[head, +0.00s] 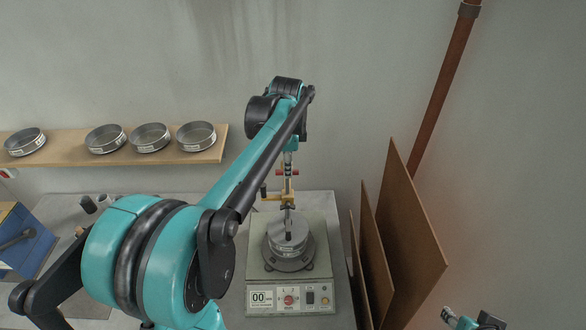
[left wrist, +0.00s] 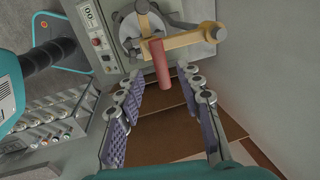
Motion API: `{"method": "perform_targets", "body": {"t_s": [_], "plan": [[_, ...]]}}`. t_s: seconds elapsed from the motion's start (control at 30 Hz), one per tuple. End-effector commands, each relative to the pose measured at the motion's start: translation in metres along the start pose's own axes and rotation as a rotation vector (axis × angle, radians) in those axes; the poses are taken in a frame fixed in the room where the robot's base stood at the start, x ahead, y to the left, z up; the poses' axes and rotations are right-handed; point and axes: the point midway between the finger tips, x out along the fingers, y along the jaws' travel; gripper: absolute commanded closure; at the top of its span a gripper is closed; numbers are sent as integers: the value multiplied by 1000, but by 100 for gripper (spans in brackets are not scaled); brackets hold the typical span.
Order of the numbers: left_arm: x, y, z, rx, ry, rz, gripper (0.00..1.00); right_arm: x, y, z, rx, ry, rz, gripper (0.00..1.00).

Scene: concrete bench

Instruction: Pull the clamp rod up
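The clamp on the sieve shaker (head: 259,270) has a yellow arm (left wrist: 190,41) with a red handle (left wrist: 161,64) sticking out toward my left wrist camera. My left gripper (left wrist: 163,77) is open. Its purple-padded fingers lie on either side of the red handle's near end, with visible gaps and no contact seen. In the head view, the yellow arm (head: 278,197) shows above the round sieve stack (head: 288,240), and my left arm hides much of the area above it. My right gripper (head: 470,321) is partly cut off at the bottom right, away from the shaker; its fingers are unclear.
Brown boards (head: 405,215) lean upright just right of the shaker. A wooden shelf (head: 70,156) with several sieves hangs on the wall at left. A blue box (head: 30,243) stands on the bench at far left. A brown pipe (head: 440,85) runs up the wall.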

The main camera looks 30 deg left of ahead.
Motion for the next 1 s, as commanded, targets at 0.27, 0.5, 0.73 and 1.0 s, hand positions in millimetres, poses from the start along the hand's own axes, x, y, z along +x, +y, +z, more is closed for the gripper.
{"method": "perform_targets", "body": {"t_s": [0.27,0.5,0.73,1.0], "plan": [[39,0,0,-1,1,-1,64,-2,0,-2,0,0,0,60],[47,0,0,-2,1,-1,64,-2,0,-2,0,0,0,60],[46,0,0,-2,1,-1,90,-2,0,-2,0,0,0,60],[43,-1,0,-2,1,-2,100,-4,0,-3,0,0,0,60]]}}
